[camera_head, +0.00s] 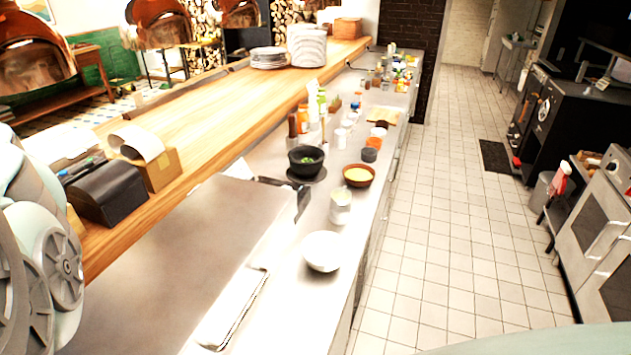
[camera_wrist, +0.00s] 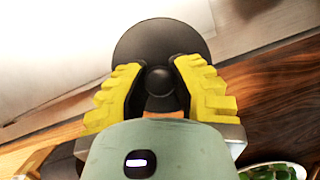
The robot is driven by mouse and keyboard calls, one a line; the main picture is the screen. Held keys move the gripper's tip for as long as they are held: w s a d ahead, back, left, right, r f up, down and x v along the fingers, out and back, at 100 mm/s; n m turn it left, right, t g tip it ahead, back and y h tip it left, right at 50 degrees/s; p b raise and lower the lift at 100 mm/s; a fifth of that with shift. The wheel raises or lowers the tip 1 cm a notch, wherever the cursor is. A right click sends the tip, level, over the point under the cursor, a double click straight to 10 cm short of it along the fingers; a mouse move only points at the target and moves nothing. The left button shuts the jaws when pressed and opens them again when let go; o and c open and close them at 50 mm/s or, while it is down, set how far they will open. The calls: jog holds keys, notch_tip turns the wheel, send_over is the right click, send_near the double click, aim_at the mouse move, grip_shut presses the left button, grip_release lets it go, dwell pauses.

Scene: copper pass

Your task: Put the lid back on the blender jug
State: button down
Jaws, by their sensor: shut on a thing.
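In the wrist view, my gripper (camera_wrist: 158,76) has yellow ribbed fingers closed on the round central knob of a dark lid (camera_wrist: 155,38). The lid is a flat black disc beyond the fingertips, seen from its knob side. My gripper does not show in the head view; only part of my arm is at its left edge. I cannot make out the blender jug for certain in either view. What lies directly under the lid is hidden.
A wooden pass shelf (camera_head: 205,135) runs above the steel counter (camera_head: 165,265). On the counter are a white bowl (camera_head: 321,251), a black bowl (camera_head: 306,160), a brown bowl (camera_head: 358,175) and a metal tin (camera_head: 341,207). A black box (camera_head: 107,192) sits on the shelf.

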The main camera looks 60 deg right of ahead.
jog(key=s+a+r+p, duration=0.2)
jog(key=a+r+p, duration=0.1)
jog(key=a+p, duration=0.45)
jog(key=s+a+r+p, duration=0.35)
jog(key=a+p, duration=0.25)
jog(key=a, duration=0.2)
jog(key=s+a+r+m+p, duration=0.2)
jog(key=s+a+r+p, duration=0.2)
jog(key=s+a+p, duration=0.8)
notch_tip(320, 180, down, 6)
jog(key=b, duration=0.4)
jog(key=shift+w+d+b, duration=0.3)
jog(key=shift+d+b, duration=0.1)
jog(key=shift+f, duration=0.3)
dwell(0.4)
jog(key=shift+c, duration=1)
grip_release()
jog(key=shift+r, duration=0.2)
